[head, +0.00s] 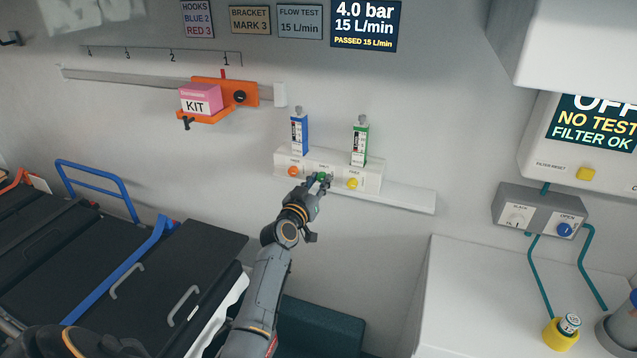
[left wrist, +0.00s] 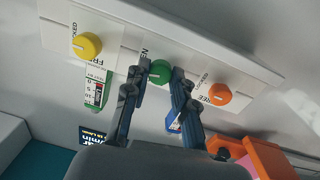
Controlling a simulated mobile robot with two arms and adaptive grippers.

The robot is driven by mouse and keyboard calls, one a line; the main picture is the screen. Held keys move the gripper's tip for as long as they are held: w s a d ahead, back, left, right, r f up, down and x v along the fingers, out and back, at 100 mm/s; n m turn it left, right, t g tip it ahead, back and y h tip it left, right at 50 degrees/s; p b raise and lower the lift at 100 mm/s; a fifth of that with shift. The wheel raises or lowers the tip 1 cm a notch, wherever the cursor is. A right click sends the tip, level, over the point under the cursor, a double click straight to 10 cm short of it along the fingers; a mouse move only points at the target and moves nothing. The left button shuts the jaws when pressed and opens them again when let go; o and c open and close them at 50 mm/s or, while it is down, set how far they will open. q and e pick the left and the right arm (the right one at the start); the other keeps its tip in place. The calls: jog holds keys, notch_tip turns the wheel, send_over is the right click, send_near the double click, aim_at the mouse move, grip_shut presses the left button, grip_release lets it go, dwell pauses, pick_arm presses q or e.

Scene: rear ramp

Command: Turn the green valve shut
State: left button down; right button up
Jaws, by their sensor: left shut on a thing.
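The green valve (head: 322,176) is a small round knob in the middle of a white wall block (head: 372,184). It also shows in the left wrist view (left wrist: 160,72), between an orange knob (left wrist: 219,94) and a yellow knob (left wrist: 88,45). My left gripper (head: 318,180) reaches up to the block, its fingers on either side of the green knob. In the left wrist view the gripper (left wrist: 160,75) is shut on the knob. The label by the green knob is partly hidden by a finger. My right gripper is not in view.
Blue (head: 299,134) and green (head: 360,141) labelled cylinders stand above the block. An orange bracket (head: 206,115) with a pink kit box (head: 200,98) sits on the rail at left. A black stretcher (head: 190,251) lies below left, a white counter (head: 480,290) at right.

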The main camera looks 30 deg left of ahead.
pick_arm(q)
jog(key=n, duration=1.1)
jog(key=shift+y, duration=0.4)
jog(key=shift+n+p, duration=0.4)
jog(key=shift+n, duration=1.5)
jog(key=shift+f, duration=0.1)
jog(key=c, duration=1.1)
grip_release()
jog(key=v, duration=1.2)
jog(key=shift+f, duration=0.15)
